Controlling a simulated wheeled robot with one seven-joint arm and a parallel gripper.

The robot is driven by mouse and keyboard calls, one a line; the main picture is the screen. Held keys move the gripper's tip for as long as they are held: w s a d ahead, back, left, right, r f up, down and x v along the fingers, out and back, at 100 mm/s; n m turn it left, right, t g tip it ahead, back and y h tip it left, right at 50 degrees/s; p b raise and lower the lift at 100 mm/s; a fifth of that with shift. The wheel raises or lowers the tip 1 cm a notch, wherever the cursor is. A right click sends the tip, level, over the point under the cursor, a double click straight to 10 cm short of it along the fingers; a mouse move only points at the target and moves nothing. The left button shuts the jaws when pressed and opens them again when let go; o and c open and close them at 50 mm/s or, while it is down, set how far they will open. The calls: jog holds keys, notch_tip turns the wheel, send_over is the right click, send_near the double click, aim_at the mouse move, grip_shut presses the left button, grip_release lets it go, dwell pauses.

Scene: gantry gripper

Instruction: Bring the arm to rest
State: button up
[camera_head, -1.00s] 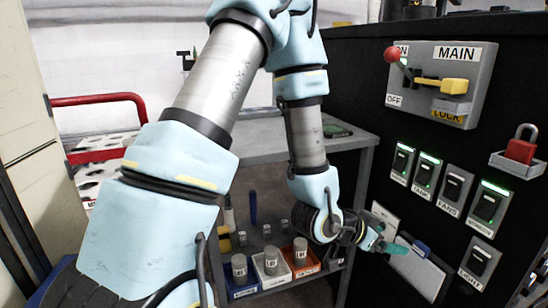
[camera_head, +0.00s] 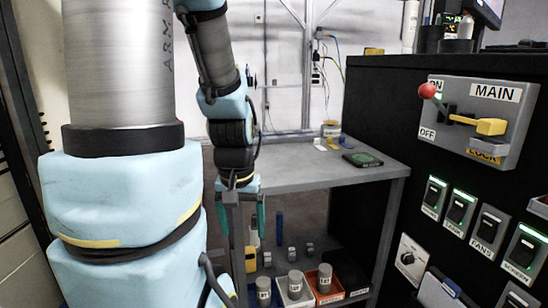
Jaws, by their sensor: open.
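My arm fills the left and middle of the head view, its large light-blue and metal links close to the camera. My gripper (camera_head: 246,216) hangs down at the end of the arm, in front of the left part of the grey table (camera_head: 310,176). Its two teal fingers are apart and nothing shows between them. The gripper appears clear of the black panel on the right. My near arm link hides part of the left side.
The black panel has a MAIN switch with a red-knobbed lever (camera_head: 428,91) and several lit rocker switches (camera_head: 461,207). Labelled jars stand in small bins, including an orange bin (camera_head: 327,292), below the tabletop. A dark device (camera_head: 362,160) lies on the table.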

notch_tip(320, 180, up, 17)
jog(key=p, duration=1.5)
jog(key=shift+f, duration=0.2)
